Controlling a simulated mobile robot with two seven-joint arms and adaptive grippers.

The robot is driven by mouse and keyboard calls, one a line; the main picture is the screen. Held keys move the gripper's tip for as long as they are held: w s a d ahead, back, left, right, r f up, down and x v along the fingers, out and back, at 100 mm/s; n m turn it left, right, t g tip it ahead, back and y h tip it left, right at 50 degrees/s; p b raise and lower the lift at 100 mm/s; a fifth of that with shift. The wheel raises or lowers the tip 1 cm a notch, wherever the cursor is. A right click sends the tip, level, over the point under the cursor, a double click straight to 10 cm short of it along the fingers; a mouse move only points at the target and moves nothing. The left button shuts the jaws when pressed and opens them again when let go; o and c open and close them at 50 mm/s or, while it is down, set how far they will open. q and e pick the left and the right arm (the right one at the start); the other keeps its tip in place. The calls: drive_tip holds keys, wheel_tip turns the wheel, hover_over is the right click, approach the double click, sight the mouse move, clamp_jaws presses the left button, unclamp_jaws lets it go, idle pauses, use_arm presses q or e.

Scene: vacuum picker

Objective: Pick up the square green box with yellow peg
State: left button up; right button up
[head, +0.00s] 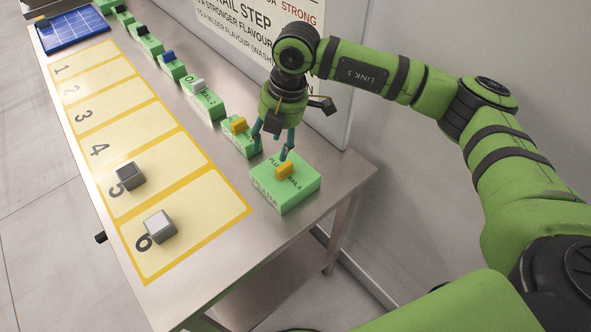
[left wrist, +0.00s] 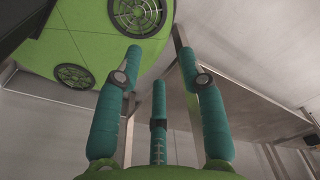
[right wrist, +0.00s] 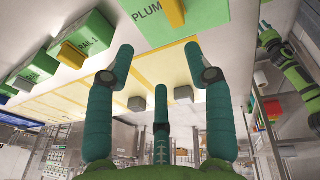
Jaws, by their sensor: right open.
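The square green box (head: 300,184) with a yellow peg (head: 284,170) stands at the near right end of the steel table. In the right wrist view, this box (right wrist: 188,42) and its peg (right wrist: 173,12) are cut by the top edge. My right gripper (head: 272,146) is open and empty just above and behind the box, its fingers pointing down. One fingertip overlaps the box near the peg; I cannot tell if it touches. My left gripper (left wrist: 160,60) is open and empty in its wrist view, beside my green base, away from the boxes.
A narrower green box (head: 237,146) with an orange-yellow peg (head: 239,125) stands close behind. Several green boxes with other pegs continue the row along the wall. A yellow numbered mat (head: 195,222) holds two grey blocks. A blue tray (head: 70,30) is at the far end.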

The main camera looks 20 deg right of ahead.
sight(283, 164)
drive_tip(key=shift+s+d+f+m+g+h+p, duration=0.25)
drive_tip(key=shift+d+f+h+p, duration=0.1)
drive_tip(key=shift+d+h, duration=0.25)
drive_tip(key=shift+s+d+f+m+g+h+p, duration=0.15)
drive_tip(key=shift+s+d+f+m+h+p, duration=0.15)
drive_tip(key=shift+d+h, duration=0.3)
drive_tip(key=f+p, duration=0.1)
drive_tip(key=f, duration=0.1)
drive_tip(key=a+f+p, duration=0.1)
drive_tip(key=f+p, duration=0.1)
wheel_tip(283, 164, down, 2)
drive_tip(key=shift+w+f, duration=0.1)
drive_tip(key=shift+f, duration=0.1)
use_arm(q)
drive_tip(key=r, duration=0.5)
drive_tip(key=shift+w+a, duration=0.2)
drive_tip(key=shift+a, duration=0.15)
use_arm(e)
drive_tip(key=shift+d, duration=0.1)
use_arm(q)
drive_tip(key=shift+d, duration=0.2)
use_arm(e)
clamp_jaws()
